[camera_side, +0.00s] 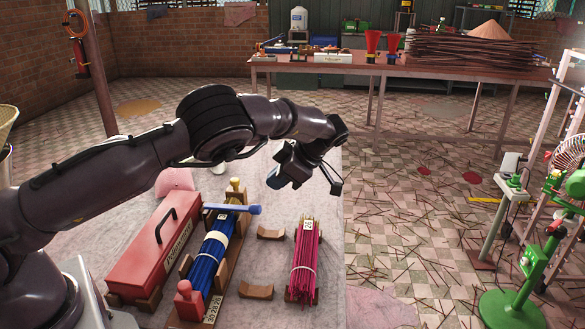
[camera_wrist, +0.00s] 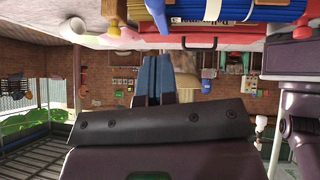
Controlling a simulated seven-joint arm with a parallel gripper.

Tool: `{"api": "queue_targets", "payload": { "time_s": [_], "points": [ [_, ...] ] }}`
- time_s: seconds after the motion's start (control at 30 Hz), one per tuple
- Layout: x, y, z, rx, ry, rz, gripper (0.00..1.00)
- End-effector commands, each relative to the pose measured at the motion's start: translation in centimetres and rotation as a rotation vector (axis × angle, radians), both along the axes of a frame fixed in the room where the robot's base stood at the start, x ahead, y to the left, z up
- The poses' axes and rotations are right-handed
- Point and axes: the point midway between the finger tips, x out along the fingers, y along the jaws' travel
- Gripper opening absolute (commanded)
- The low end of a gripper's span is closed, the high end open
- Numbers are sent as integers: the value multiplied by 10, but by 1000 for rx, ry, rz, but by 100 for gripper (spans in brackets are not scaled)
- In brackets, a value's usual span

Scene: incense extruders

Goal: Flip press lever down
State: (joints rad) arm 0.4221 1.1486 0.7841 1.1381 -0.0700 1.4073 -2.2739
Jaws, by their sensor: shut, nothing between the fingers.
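The press lever (camera_side: 232,208) is a blue bar with a rounded end. It lies roughly level across the far end of the bundle of blue incense sticks (camera_side: 208,256), and its rounded end points right. In the wrist view, which looks upside down, a blue rounded part that looks like the lever's end (camera_wrist: 161,20) shows at the top. My gripper (camera_side: 274,180) is above and slightly beyond the lever, apart from it. Its blue fingers (camera_wrist: 158,72) are together and empty. The lever's pivot is hard to make out.
A red box with a black handle (camera_side: 157,246) stands left of the blue bundle. A pink stick bundle (camera_side: 305,262) lies to the right. Wooden cradles (camera_side: 257,291) sit between, and a brass-coloured knob (camera_side: 235,185) stands behind the lever. The table's right edge is clear.

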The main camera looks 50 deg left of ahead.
Motion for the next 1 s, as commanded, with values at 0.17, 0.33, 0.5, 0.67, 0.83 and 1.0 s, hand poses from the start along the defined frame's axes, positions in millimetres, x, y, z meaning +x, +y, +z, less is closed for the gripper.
{"api": "queue_targets", "payload": {
  "time_s": [0.17, 0.33, 0.5, 0.67, 0.83, 1.0],
  "points": [
    [15, -20, 24, 0, -3, -2, 0],
    [21, -29, 35, 1, 0, -1, 0],
    [23, -31, 37, 1, 0, 0, 0],
    [23, -31, 37, 1, 0, -1, 0],
    [23, -31, 37, -15, 20, -31, 0],
    [25, -25, 29, -107, 145, -244, 0]
  ]
}}
